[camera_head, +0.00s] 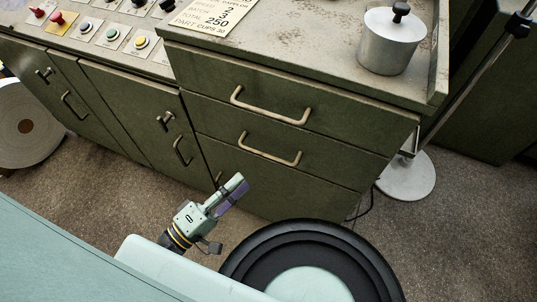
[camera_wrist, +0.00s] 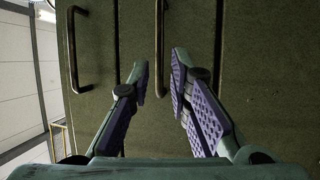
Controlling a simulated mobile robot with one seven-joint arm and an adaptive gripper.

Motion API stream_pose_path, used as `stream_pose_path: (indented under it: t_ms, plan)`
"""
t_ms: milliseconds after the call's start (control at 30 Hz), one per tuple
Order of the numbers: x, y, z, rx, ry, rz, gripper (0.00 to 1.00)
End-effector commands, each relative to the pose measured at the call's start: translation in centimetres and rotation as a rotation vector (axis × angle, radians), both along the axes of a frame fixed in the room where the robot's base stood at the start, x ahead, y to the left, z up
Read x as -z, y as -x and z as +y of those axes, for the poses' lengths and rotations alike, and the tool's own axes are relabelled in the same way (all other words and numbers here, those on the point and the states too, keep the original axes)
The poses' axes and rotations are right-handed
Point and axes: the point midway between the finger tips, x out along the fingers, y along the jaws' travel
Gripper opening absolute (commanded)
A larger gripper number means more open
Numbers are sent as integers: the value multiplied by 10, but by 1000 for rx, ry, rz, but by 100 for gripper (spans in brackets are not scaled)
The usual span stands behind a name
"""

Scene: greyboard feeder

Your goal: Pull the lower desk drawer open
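The green desk has a lower drawer (camera_head: 325,162) with a pale, bowed handle (camera_head: 270,150). The drawer is shut, its front level with the one above. My gripper (camera_head: 241,180) is in front of the desk, below and left of this handle in the head view. In the wrist view, my gripper (camera_wrist: 160,62) is open, with purple pads on both fingers. The lower drawer handle (camera_wrist: 159,35) stands upright in that picture, and its near end shows between the fingers. I see no contact, and the fingers look short of the handle.
The upper drawer (camera_head: 345,120) with its handle (camera_head: 271,107) is just above. A metal pot (camera_head: 391,48) stands on the desktop. Cabinet doors (camera_head: 125,105) are at left. A round stand base (camera_head: 406,176) is on the floor at right.

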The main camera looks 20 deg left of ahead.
Motion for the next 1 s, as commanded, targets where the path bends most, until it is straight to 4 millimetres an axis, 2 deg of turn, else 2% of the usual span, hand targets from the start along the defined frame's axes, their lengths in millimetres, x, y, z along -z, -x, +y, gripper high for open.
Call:
stream_pose_path:
  t_ms: [300, 500, 700, 933, 1000]
  plan:
    - [-13, -53, -24, 0, -1, 0, 18]
    - [-17, -79, -36, -2, -3, 1, 18]
    - [-18, -89, -40, -3, -3, 1, 18]
    - [-17, -89, -40, -3, -4, 1, 18]
    - [-17, -89, -40, -3, -4, 1, 14]
